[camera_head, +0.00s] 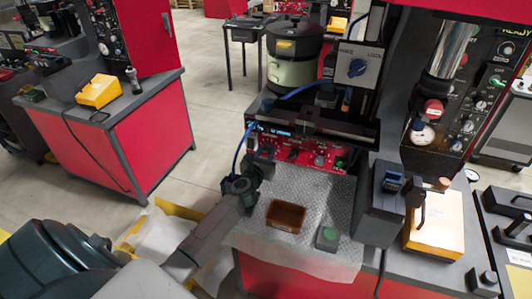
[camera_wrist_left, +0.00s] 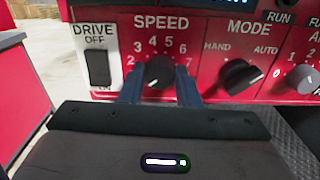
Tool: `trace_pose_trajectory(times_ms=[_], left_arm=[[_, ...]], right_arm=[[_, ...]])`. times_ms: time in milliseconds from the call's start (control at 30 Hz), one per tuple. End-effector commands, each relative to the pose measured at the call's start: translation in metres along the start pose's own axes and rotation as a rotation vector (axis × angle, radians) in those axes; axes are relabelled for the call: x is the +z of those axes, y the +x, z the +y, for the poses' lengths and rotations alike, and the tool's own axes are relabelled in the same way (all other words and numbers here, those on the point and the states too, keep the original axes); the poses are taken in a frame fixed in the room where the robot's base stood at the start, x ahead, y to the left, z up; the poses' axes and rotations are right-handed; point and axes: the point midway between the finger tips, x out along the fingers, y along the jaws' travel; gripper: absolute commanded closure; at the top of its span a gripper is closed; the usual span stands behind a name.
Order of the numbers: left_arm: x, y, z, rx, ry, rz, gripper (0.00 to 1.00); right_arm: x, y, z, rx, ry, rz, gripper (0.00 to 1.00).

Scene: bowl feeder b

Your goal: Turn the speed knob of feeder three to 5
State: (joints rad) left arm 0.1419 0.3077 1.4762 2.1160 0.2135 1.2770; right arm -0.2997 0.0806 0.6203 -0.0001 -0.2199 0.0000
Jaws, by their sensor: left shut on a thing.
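The speed knob (camera_wrist_left: 158,72) is a dark round knob on a red panel (camera_wrist_left: 205,60), under the white word SPEED and an arc of numbers. My left gripper (camera_wrist_left: 160,90) has one blue-grey finger on each side of the knob and is shut on it. A small pale mark shows low on the knob's face; I cannot tell surely which number it points to. In the head view my left gripper (camera_head: 262,152) reaches the left part of the feeder's red front panel (camera_head: 322,160) and hides the knob. My right gripper is not in view.
A black DRIVE rocker switch (camera_wrist_left: 97,67) is close left of the knob and a MODE knob (camera_wrist_left: 241,76) is to its right. Below the panel, a brown tray (camera_head: 286,216) and a green button box (camera_head: 327,238) stand on a grey patterned mat (camera_head: 262,245).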

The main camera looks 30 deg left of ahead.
Motion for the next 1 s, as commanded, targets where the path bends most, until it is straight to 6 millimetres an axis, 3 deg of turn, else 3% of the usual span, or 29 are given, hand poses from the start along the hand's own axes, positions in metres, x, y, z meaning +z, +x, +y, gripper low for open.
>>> trace_pose_trajectory(times_ms=[267, 1000], left_arm=[[0.002, 0.000, -0.001, 0.000, 0.179, 0.002, 0.94], [0.000, 0.000, -0.003, -0.001, 0.879, 0.002, 0.94]], right_arm=[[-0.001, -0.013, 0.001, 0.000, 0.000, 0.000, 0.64], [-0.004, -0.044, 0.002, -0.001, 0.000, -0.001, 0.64]])
